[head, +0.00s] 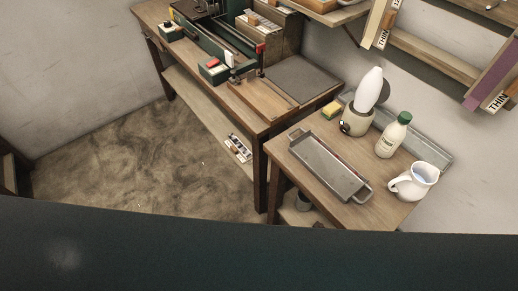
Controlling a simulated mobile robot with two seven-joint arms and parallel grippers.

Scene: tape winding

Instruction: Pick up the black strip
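I cannot make out a black strip for certain in the head view. A long workbench (262,127) runs along the wall, with a dark green machine (222,42) at its far end. A flat dark grey sheet (302,78) lies on the bench's near right part. Neither of my grippers is in view, so their state is hidden.
A smaller table (283,148) adjoins the bench. It holds a grey metal tray (330,165), a white-capped pot (357,120), a green-capped bottle (393,136) and a white jug (414,182). Shelves (435,57) hang above. The floor (130,165) at left is clear.

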